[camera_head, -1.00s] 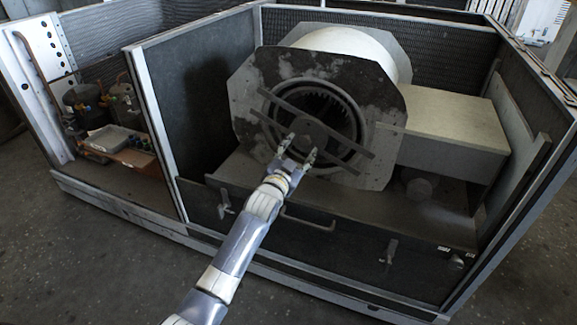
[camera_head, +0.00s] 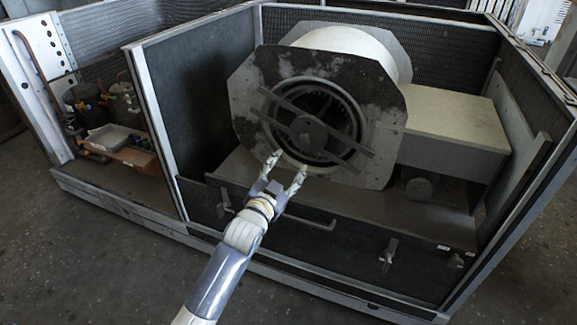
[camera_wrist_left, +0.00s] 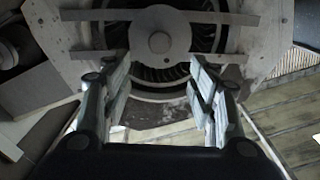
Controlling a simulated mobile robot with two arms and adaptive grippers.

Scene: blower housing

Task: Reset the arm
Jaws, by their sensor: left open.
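My left gripper (camera_head: 286,168) is open and empty in the head view, in front of the lower part of the blower's round opening. In the left wrist view its two fingers (camera_wrist_left: 158,85) stand wide apart with nothing between them. Beyond them is the blower housing (camera_head: 250,95) with its dark fan wheel, crossed by two bars and a round hub (camera_head: 309,133). The hub also shows in the left wrist view (camera_wrist_left: 160,42), above and between the fingertips. I cannot tell the exact gap between the fingertips and the housing. My right gripper is not in view.
A metal cabinet frame surrounds the blower, with a low front panel (camera_head: 340,250) carrying a handle (camera_head: 308,222) and latches (camera_head: 388,252). A beige box (camera_head: 450,115) is right of the blower. Compressors (camera_head: 90,98) stand in the left bay. Floor in front is clear.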

